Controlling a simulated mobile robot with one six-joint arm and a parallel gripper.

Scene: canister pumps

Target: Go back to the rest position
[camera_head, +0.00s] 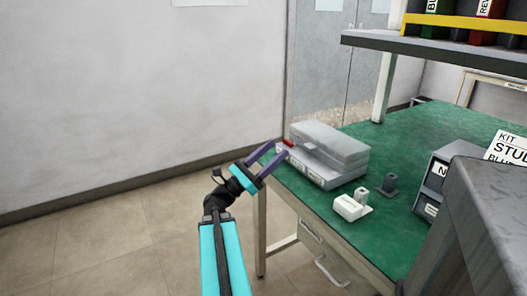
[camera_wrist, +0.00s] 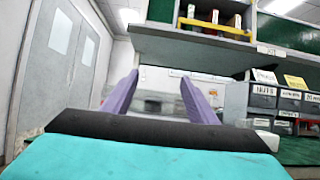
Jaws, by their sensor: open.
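My gripper (camera_head: 268,159) is open, its two purple fingers apart with nothing between them. In the head view it is at the left end of the green-topped bench (camera_head: 408,136), by the bench edge. In the wrist view my gripper (camera_wrist: 158,98) points level across the bench, with a blurred pale shape beyond the fingers. My teal and black arm reaches up from the bottom of the head view.
A white block (camera_head: 350,207) and a small grey part (camera_head: 388,185) stand nearby. Drawer units (camera_wrist: 280,98) and an overhead shelf (camera_head: 430,46) are to the right. The floor at left is clear.

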